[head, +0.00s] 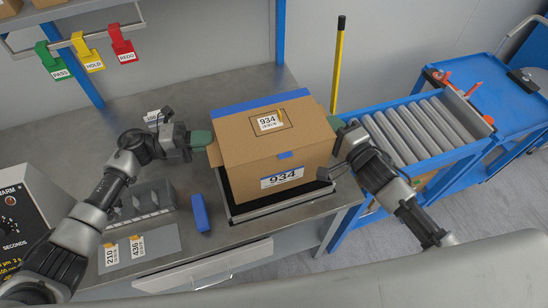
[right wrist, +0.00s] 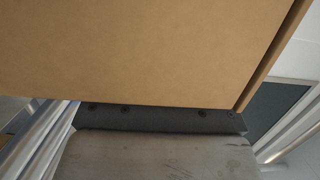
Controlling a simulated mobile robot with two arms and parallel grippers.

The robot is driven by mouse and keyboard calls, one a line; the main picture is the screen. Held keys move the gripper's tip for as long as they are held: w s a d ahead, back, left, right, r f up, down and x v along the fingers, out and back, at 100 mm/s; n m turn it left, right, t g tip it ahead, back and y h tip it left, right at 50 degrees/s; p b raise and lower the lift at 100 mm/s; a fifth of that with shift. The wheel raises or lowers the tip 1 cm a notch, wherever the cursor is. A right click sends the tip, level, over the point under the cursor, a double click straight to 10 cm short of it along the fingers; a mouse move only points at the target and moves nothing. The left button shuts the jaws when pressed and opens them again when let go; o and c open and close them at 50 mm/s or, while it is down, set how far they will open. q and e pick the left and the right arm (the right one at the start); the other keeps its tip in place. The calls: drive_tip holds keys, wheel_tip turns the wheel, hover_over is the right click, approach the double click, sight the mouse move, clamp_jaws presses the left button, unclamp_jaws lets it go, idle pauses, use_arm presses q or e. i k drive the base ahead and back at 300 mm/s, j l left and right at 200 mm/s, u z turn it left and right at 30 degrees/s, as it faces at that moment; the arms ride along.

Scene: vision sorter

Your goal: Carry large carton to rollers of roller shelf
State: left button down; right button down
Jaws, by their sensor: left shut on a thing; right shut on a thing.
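The large carton (head: 282,154), brown with blue tape and labels marked 934, is upright over a dark tray or scale (head: 306,207) on the metal bench. My left gripper (head: 207,145) is shut on the carton's left side. My right gripper (head: 339,133) is shut on its right side. The carton (right wrist: 140,50) fills the upper part of the right wrist view, just above a dark edge. I cannot tell whether the carton touches the tray. The roller shelf (head: 446,162) is blue, with bare metal rollers (head: 407,132), to the right of the bench.
A yellow pole (head: 338,65) leans at the wall. Green, yellow and red tags (head: 88,52) hang at upper left. A blue block (head: 200,213) and labels (head: 138,249) lie on the bench.

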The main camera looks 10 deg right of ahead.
sight(397, 135)
drive_tip(key=i+l, duration=0.1)
drive_tip(key=l, duration=0.65)
drive_tip(key=i+l, duration=0.1)
drive_tip(key=l, duration=0.6)
drive_tip(key=i+l, duration=0.1)
drive_tip(key=l, duration=0.65)
